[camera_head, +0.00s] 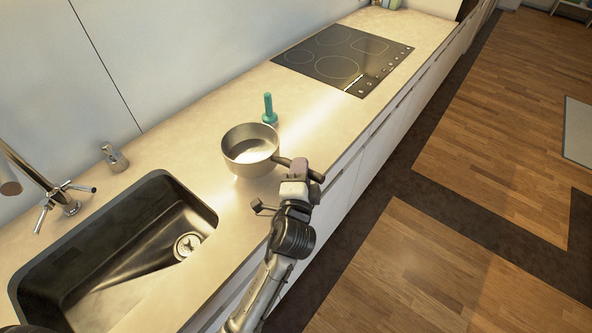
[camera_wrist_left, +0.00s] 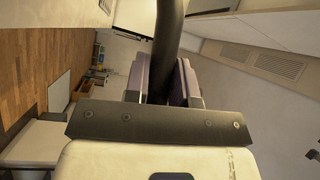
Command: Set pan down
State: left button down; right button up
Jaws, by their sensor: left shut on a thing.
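A silver pan (camera_head: 250,150) is at the counter between the sink and the cooktop, upright, with its opening facing up. I cannot tell whether its base touches the counter. Its dark handle (camera_head: 282,161) points right toward the counter's front edge. My left gripper (camera_head: 299,170) is shut on that handle. In the left wrist view the dark handle (camera_wrist_left: 168,40) runs up between the two fingers of the left gripper (camera_wrist_left: 166,82). My right gripper is not in view.
A teal upright object (camera_head: 268,108) stands on the counter just behind the pan. A black cooktop (camera_head: 345,58) lies farther back, and a dark sink (camera_head: 120,245) with a faucet (camera_head: 62,200) is at the left front. Clear counter (camera_head: 325,112) lies between pan and cooktop.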

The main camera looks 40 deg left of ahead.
pick_arm(q)
notch_tip(320, 180, down, 6)
jog(key=shift+r+b, duration=0.1)
jog(key=shift+b, duration=0.95)
jog(key=c, duration=1)
grip_release()
jog(key=shift+f, duration=0.25)
jog(key=shift+o, duration=0.2)
jog(key=v, duration=0.4)
jog(key=shift+r, duration=0.2)
